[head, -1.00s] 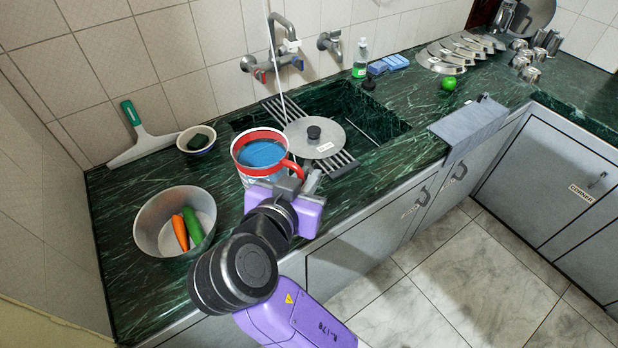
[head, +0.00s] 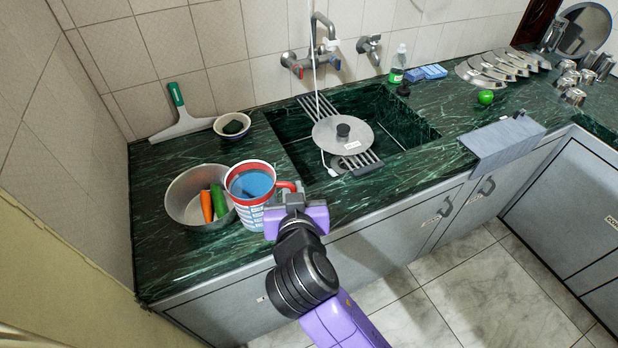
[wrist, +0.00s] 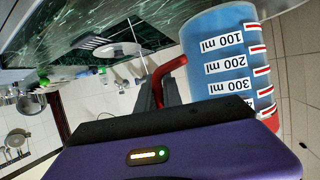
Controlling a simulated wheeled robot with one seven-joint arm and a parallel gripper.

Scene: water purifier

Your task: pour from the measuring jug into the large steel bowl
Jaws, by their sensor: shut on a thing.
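The measuring jug (head: 250,184) has a red rim and handle, white volume labels and blue content. It looks upright in the head view, just right of the large steel bowl and partly in front of its rim. My gripper (head: 294,200) is shut on the jug's red handle. In the wrist view the jug (wrist: 222,62) and its handle (wrist: 172,70) show close up. The large steel bowl (head: 181,207) stands on the green counter and holds a carrot (head: 206,206) and a green vegetable (head: 219,201). The jug hides part of the bowl's right side.
A grey cloth (head: 500,146) hangs over the counter's front edge. The counter's left front is clear.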

